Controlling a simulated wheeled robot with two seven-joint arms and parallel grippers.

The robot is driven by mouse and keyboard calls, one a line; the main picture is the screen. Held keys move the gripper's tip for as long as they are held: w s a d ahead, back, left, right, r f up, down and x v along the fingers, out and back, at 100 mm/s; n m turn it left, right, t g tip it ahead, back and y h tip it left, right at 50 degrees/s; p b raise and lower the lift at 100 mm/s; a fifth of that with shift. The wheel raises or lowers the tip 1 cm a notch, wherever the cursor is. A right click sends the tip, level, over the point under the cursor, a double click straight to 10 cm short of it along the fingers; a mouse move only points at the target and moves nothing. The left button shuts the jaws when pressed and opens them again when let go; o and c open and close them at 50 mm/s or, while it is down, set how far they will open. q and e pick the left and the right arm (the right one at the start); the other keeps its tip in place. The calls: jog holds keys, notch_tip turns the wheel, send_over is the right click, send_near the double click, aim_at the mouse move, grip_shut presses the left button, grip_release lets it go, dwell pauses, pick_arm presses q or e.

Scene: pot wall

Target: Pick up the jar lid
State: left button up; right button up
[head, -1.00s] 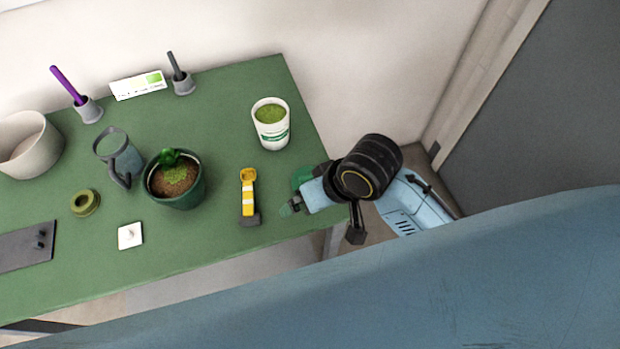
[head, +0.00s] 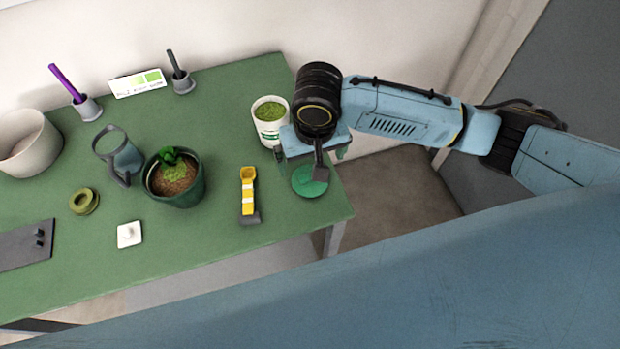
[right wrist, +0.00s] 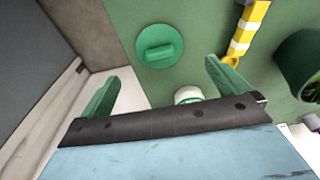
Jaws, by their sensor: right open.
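The jar lid (head: 311,183) is a round green disc lying on the green table near its right end. It also shows in the right wrist view (right wrist: 160,46), with a raised bar across its top. My right gripper (head: 312,156) is over the table just behind the lid, its wrist partly covering the lid in the head view. Its green fingers (right wrist: 162,74) are spread wide with nothing between them, and the lid shows beyond them. A white jar (head: 268,128) with green contents stands just left of the gripper, partly hidden. My left gripper is not in view.
A yellow-handled tool (head: 248,192) lies left of the lid. A potted plant (head: 175,180), a watering can (head: 122,158) and a white square piece (head: 129,235) are farther left. The table's right edge is close to the lid; the wall stands behind.

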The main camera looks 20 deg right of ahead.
aim_at(302, 181)
jog(key=f, duration=0.3)
jog(key=w+f, duration=0.1)
jog(key=f, duration=0.1)
jog(key=f+b, duration=0.1)
jog(key=f, duration=0.2)
jog(key=shift+w+f, duration=0.2)
jog(key=shift+f, duration=0.15)
jog(key=shift+c, duration=0.4)
jog(key=c, duration=0.9)
